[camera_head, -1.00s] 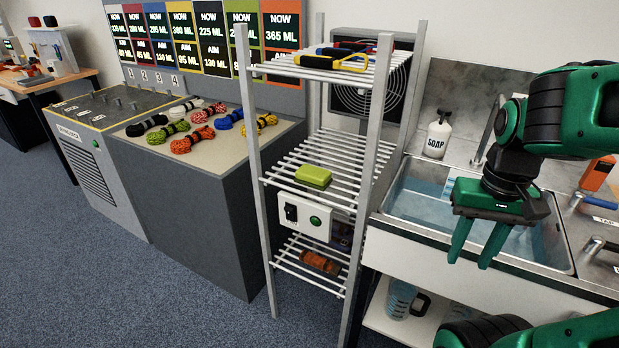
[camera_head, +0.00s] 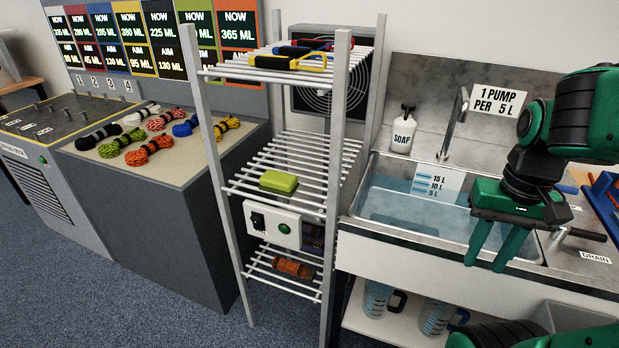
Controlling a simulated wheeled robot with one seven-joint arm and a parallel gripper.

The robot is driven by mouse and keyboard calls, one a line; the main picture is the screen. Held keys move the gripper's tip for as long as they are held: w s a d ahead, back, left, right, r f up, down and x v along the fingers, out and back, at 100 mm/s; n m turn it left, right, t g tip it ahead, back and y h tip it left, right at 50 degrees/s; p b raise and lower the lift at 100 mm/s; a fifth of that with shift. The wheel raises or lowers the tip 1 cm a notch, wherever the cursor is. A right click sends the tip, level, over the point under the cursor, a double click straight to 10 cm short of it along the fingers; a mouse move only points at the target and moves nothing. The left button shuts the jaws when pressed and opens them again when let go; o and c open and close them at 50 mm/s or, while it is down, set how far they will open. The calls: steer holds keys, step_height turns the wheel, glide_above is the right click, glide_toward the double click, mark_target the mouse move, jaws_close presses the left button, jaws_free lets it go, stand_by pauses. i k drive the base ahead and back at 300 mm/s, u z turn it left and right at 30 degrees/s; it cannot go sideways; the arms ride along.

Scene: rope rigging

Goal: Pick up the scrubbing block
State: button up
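The scrubbing block is most likely the yellow-green block (camera_head: 278,181) lying on the middle shelf of the wire rack (camera_head: 335,190), near its front edge. My gripper (camera_head: 485,258) is at the right, in front of the sink, with its two green fingers pointing down and apart. It is open, with nothing between the fingers. It is well to the right of the block and not touching it.
The rack's grey posts stand around the shelves. A white switch box (camera_head: 272,224) hangs below the block. An orange roll (camera_head: 292,267) lies on the bottom shelf. The sink (camera_head: 420,215) holds water; a soap bottle (camera_head: 403,132) stands behind it. Rope bundles (camera_head: 150,150) lie left.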

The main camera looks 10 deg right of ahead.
mark_target(276, 182)
steer(key=z, duration=0.7)
steer(key=k, duration=1.15)
steer(key=u, duration=0.75)
steer(key=i, duration=1.5)
